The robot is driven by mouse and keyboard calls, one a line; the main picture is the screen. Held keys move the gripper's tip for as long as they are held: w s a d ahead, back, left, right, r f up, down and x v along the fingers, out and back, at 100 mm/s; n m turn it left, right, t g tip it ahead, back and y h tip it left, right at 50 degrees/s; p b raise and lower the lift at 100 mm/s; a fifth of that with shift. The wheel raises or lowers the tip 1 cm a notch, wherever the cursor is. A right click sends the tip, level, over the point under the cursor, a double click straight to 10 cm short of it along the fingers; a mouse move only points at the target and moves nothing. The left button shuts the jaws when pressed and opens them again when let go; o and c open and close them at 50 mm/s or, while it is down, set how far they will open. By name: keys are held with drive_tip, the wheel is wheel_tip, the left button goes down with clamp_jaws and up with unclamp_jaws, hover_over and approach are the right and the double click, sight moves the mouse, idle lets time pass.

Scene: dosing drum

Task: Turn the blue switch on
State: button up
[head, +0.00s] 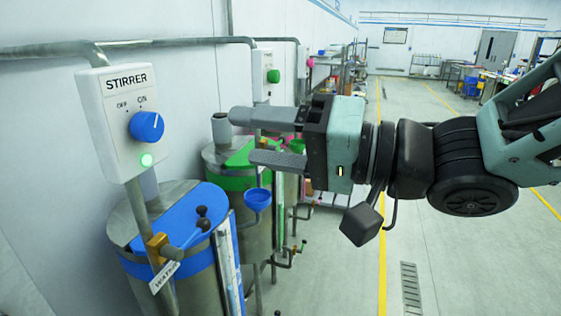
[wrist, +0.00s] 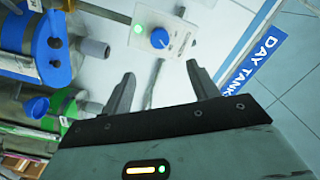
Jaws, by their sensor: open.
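The blue switch (head: 147,126) is a round knob on a white box (head: 108,130) labelled STIRRER, with OFF and ON printed above it. Its white mark points up and slightly right, toward ON. A green lamp (head: 147,160) glows below the knob. In the wrist view the blue switch (wrist: 160,38) and its lit lamp (wrist: 138,29) lie ahead of the fingertips. My gripper (head: 248,138) is open and empty, to the right of the box and apart from it. Both fingers (wrist: 160,74) show in the wrist view with nothing between them.
A metal drum with a blue lid band (head: 190,212) stands under the box, with a lever (head: 202,218) and a blue funnel (head: 257,199). A green-banded drum (head: 235,170) stands behind. Boxes with a green knob (head: 273,76) and a pink knob (head: 310,63) are farther along the wall.

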drive_tip(key=shift+b+v, duration=0.95)
drive_tip(key=shift+v, duration=0.05)
drive_tip(key=w+d+f+t+h+b, duration=0.1)
drive_tip(key=w+d+f+h, duration=0.15)
drive_tip(key=f+h, duration=0.4)
drive_tip(key=w+d+f+t+h+b, duration=0.15)
drive_tip(key=d+f+h, duration=0.25)
drive_tip(key=f, duration=0.6)
drive_tip(key=s+d+f+n+g+h, duration=0.2)
drive_tip(key=s+f+n+g, duration=0.1)
drive_tip(key=s, duration=0.4)
drive_tip(key=s+d+f+n+g+h+b, duration=0.1)
drive_tip(key=s+d+f+n+g+h, duration=0.1)
drive_tip(key=s+f+g, duration=0.4)
wheel_tip(320, 180, down, 2)
drive_tip(key=shift+s+d+n+h, duration=0.4)
drive_tip(key=shift+s+d+h, duration=0.35)
drive_tip(key=shift+s, duration=0.1)
